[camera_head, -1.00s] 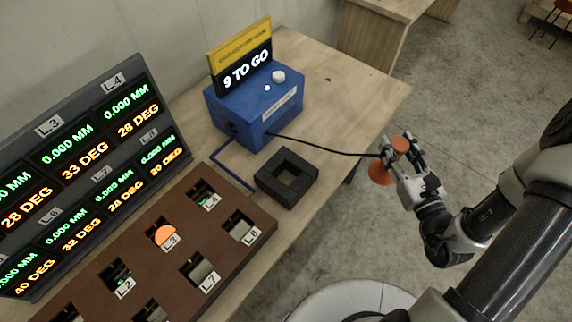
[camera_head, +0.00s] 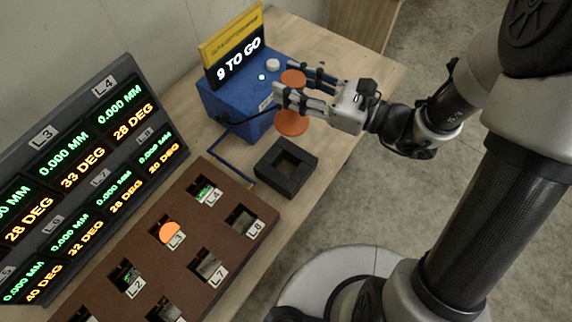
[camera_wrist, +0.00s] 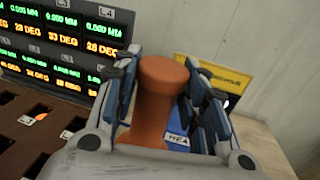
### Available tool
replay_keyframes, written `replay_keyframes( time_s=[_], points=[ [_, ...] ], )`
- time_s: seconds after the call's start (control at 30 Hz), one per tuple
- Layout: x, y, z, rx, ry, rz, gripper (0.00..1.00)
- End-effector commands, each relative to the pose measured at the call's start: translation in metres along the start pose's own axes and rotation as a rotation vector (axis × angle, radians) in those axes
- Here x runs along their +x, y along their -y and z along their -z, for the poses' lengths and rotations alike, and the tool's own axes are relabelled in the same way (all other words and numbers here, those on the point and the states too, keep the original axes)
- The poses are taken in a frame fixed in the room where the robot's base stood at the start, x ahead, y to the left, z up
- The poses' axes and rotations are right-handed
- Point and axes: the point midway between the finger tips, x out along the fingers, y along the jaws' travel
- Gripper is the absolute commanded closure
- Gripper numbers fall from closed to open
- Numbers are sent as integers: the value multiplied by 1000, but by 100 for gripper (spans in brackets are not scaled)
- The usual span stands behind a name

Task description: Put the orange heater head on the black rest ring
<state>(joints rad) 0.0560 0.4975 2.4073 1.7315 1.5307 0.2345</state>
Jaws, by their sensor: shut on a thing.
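My gripper (camera_head: 305,94) is shut on the orange heater head (camera_head: 291,122), which has a round knob on top and a wide round disc below. The heater head also fills the middle of the wrist view (camera_wrist: 157,100), between the fingers. It hangs in front of the blue box, above and behind the black rest ring as the head view shows it. The rest ring (camera_head: 272,181) is a square black block with a square opening, lying on the wooden table, empty. The exact height of the heater head over the table is hard to tell.
The blue box (camera_head: 222,117) carries a yellow and black sign reading "9 TO GO". A blue bracket (camera_head: 229,163) stands left of the ring. A brown board with several pockets (camera_head: 201,232) and a display panel (camera_head: 140,90) fill the left. Bare table (camera_head: 345,72) lies at the right.

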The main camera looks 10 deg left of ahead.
Motion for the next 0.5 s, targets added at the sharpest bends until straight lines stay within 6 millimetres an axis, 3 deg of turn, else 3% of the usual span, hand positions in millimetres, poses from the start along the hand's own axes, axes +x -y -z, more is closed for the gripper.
replay_keyframes(
  time_s=[0.1, 0.2, 0.5],
  points=[
    [7, -10, -8, -4, 4, -40, 100],
    [9, -13, -2, -1, 3, -54, 100],
    [9, -13, 67, 4, 4, -54, 100]
  ],
)
